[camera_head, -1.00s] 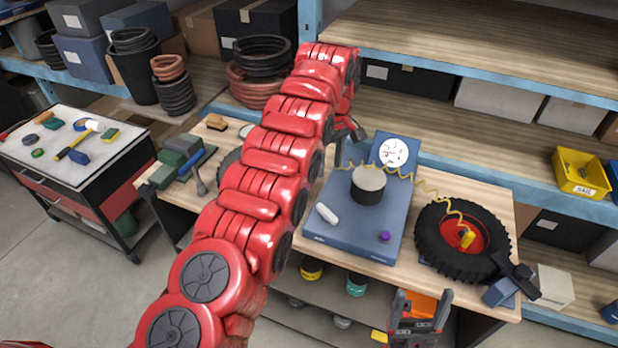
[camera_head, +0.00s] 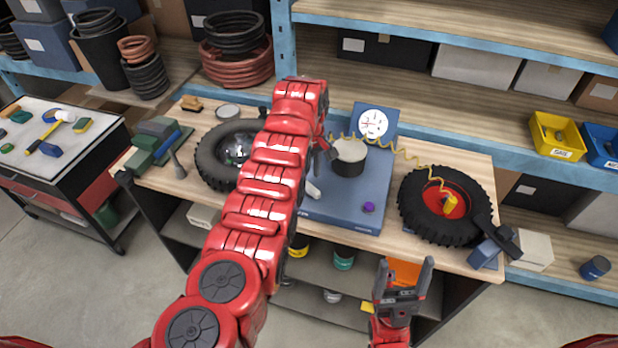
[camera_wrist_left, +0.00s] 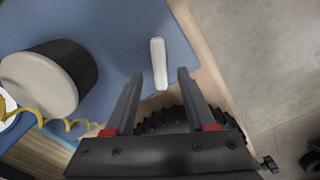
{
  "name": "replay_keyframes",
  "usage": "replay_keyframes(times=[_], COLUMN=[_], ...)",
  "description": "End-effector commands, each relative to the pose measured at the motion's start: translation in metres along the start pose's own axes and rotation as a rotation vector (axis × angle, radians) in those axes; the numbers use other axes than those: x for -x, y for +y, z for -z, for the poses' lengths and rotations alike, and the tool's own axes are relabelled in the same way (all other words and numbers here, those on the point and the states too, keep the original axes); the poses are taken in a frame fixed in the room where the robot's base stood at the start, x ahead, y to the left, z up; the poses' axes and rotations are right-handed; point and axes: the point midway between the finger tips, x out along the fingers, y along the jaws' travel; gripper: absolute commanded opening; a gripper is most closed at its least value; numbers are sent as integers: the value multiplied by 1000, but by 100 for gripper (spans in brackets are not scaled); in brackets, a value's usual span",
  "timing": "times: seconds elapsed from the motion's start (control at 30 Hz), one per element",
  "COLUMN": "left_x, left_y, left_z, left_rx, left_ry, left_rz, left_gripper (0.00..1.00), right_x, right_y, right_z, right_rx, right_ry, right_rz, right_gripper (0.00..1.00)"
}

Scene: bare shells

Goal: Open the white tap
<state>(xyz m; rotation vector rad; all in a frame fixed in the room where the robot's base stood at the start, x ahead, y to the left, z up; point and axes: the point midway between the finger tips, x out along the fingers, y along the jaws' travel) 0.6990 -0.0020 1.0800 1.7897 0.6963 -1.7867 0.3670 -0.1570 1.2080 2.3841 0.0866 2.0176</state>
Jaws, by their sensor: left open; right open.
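The white tap is a short white lever (camera_head: 313,190) on the blue box (camera_head: 345,213) on the bench. In the head view it is partly covered by my left arm. In the left wrist view the white tap (camera_wrist_left: 159,63) lies upright in the picture, its lower end between the fingertips. My left gripper (camera_head: 329,150) is open, with a finger on each side of the tap and a gap on both sides; it also shows in the left wrist view (camera_wrist_left: 160,77). My right gripper (camera_head: 405,266) is open and empty in front of the bench.
A black cylinder with a pale top (camera_head: 348,158) stands on the box behind the tap. A gauge (camera_head: 373,123), a yellow coiled hose (camera_head: 405,158) and a purple knob (camera_head: 368,208) are close by. Tyres (camera_head: 412,212) lie at both sides of the box.

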Motion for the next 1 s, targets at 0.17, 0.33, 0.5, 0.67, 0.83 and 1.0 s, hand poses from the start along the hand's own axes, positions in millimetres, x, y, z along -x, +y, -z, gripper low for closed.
replay_keyframes(times=[0.17, 0.33, 0.5, 0.67, 0.83, 1.0], left_x=[-23, -34, -36, -36, -36, -36], left_y=[0, 0, 0, 0, 0, 0], left_z=[1, 0, 0, 0, 0, 0], left_rx=[3, 2, 2, 2, 1, 1], left_ry=[-3, -2, -1, -1, -1, -1], left_rz=[1, 0, -1, -1, -1, -1], left_gripper=[55, 55, 55, 50, 19, 0], right_x=[-8, -10, -10, -10, -10, -10], right_y=[0, 0, 0, 0, 0, 0], right_z=[1, 2, 2, 2, 2, 2], right_rx=[0, 0, 0, 0, 0, 0], right_ry=[0, 0, 0, 0, 0, 0], right_rz=[0, 0, 0, 0, 0, 0], right_gripper=[77, 77, 77, 77, 77, 77])
